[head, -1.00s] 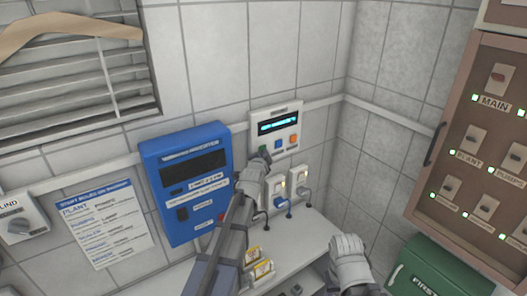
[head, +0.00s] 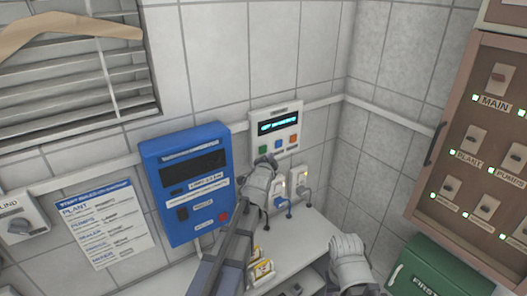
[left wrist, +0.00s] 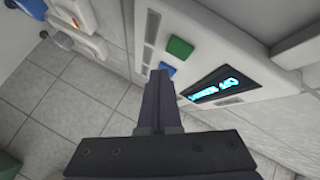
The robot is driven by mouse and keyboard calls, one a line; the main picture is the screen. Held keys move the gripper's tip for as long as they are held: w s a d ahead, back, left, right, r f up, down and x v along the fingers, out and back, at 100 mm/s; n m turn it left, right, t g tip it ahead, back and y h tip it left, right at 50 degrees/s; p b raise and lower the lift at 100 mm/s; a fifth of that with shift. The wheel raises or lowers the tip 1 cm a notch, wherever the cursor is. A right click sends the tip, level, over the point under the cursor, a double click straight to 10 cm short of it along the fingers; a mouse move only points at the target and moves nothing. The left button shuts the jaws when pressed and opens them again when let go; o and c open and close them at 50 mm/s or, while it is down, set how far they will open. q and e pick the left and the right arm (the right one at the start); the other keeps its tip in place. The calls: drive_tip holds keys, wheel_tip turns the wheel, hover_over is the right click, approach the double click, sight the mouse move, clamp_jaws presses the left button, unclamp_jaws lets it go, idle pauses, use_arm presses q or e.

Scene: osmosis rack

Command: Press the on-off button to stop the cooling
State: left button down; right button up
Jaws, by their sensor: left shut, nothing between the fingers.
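A white control panel (head: 275,128) with a lit cyan display is on the back wall. A green button (head: 263,149), a blue button (head: 278,144) and an orange button (head: 293,138) sit in a row below the display. My left gripper (head: 268,161) is shut and empty, just below the green and blue buttons. In the left wrist view, the shut fingers (left wrist: 153,92) point at the panel (left wrist: 235,60), close to the blue button (left wrist: 166,68); the green button (left wrist: 180,47) is clear of them. Contact cannot be told. My right gripper (head: 348,243) is low at right, its fingertips unclear.
A blue box (head: 183,205) is on the wall left of the panel. Plugged sockets (head: 300,181) are below it, over a white shelf (head: 305,240). A brown switch cabinet (head: 440,175) and a green first-aid box (head: 440,270) are at right.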

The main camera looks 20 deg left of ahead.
use_arm(q)
drive_tip(key=shift+s+d, duration=1.05)
drive_tip(key=shift+d, duration=0.25)
drive_tip(key=s+d, duration=0.7)
drive_tip(key=d, duration=0.2)
drive_tip(key=shift+s+d, duration=0.15)
drive_tip(key=shift+d, duration=0.1)
